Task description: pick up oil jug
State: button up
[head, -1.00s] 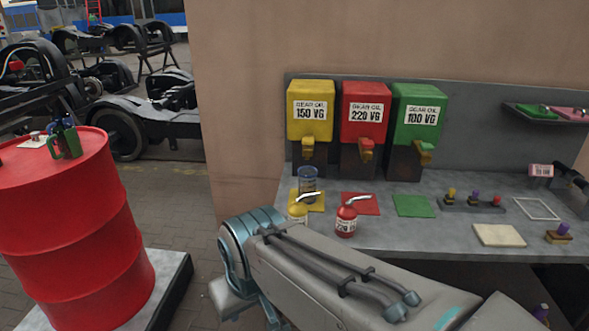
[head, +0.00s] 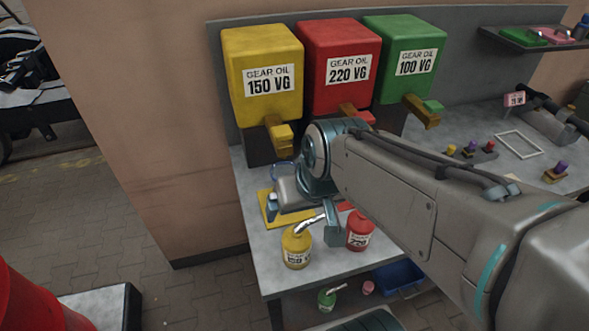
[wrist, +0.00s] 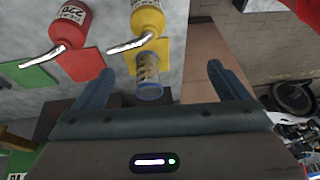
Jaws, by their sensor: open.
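A clear jug with a blue rim and brownish contents (wrist: 148,72) stands by the yellow mat in the wrist view, between the lines of my two fingers. In the head view only a bit of its blue rim (head: 277,171) shows behind my wrist. My gripper (head: 302,221) is open and empty above the bench's front left part. Its fingers also show in the wrist view (wrist: 161,70), apart, with the jug seen beyond them. I cannot tell the exact gap to the jug.
A yellow oil can (head: 297,246) and a red oil can (head: 359,231) stand close to my gripper. Yellow (head: 262,62), red (head: 338,57) and green (head: 410,48) gear oil dispensers stand behind. A blue crate (head: 401,276) and a green can (head: 327,299) are below the bench.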

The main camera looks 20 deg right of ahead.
jog(key=w+a+f+m+t+y, duration=0.2)
jog(key=w+a+f+m+t, duration=0.35)
jog(key=w+a, duration=0.7)
jog(key=w+d+f+m+h+b, duration=0.1)
jog(key=w+d+f+h, duration=0.1)
jog(key=w+f+h, duration=0.45)
jog(key=s+d+f+m+h, duration=0.3)
jog(key=s+d+f+h, duration=0.1)
jog(key=s+d+h, duration=0.15)
jog(key=shift+n, duration=0.25)
jog(key=x, duration=0.3)
jog(key=b+x, duration=0.1)
jog(key=x, duration=0.3)
jog(key=shift+w+a, duration=0.1)
jog(key=shift+w, duration=0.35)
jog(key=shift+w+a+x, duration=0.1)
jog(key=shift+x, duration=1.3)
jog(key=shift+w+a+x, duration=0.1)
jog(key=shift+x, duration=1.35)
jog(key=shift+r, duration=0.1)
jog(key=c, duration=1.2)
jog(key=shift+r, duration=0.2)
